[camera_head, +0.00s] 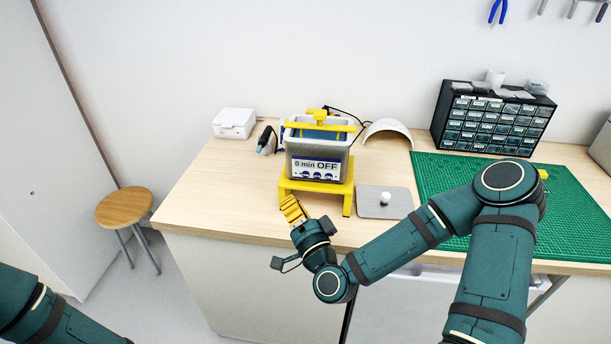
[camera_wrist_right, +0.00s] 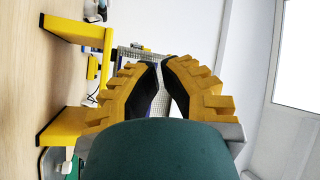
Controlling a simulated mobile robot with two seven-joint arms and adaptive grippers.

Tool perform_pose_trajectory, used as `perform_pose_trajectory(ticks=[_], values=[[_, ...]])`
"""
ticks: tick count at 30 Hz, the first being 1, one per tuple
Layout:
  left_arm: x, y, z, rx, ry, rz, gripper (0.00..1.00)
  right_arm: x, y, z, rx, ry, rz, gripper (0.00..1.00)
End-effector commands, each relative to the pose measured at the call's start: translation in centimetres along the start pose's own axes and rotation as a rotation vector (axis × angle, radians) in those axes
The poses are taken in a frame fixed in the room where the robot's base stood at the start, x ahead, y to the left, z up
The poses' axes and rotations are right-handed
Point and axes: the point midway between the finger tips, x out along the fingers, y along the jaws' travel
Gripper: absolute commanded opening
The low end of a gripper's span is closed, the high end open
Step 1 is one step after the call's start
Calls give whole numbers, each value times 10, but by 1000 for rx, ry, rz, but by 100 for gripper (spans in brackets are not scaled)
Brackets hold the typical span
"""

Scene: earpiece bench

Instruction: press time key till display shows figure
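A grey tank with a white front panel (camera_head: 315,169) stands on a yellow stand (camera_head: 347,190) on the bench. Its display reads "0 min OFF". Small blue marks sit below the figure; I cannot tell which is the time key. My right gripper (camera_head: 291,209) is in front of the stand's left leg, lower than the panel and apart from it. In the right wrist view, its yellow fingers (camera_wrist_right: 161,66) come together at the tips with nothing seen between them. The stand (camera_wrist_right: 75,32) shows at the left there, and the fingers hide most of the tank. My left gripper is out of view.
A grey plate with a white knob (camera_head: 385,200) lies right of the stand. A green mat (camera_head: 555,206) and a drawer cabinet (camera_head: 492,122) are further right. A white box (camera_head: 234,123) and a white arch (camera_head: 387,133) stand behind. A stool (camera_head: 124,207) is left of the bench.

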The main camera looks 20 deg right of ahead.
Motion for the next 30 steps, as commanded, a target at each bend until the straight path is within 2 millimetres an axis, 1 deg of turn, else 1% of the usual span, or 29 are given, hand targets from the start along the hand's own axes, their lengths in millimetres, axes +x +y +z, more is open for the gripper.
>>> perform_pose_trajectory(ticks=[7, 11, 14, 25, 30], values=[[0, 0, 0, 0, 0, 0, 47, 0, 0, 0, 0, -2, 1, 0], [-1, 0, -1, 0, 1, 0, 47, 5, 2, -2, 0, -2, 2, 0], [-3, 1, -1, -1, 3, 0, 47, 12, 6, -6, -1, -1, 2, 0], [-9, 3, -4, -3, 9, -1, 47, 50, 27, -27, 0, -1, 3, 0], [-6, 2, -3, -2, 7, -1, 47, 63, 35, -32, -2, -3, 1, 0]])
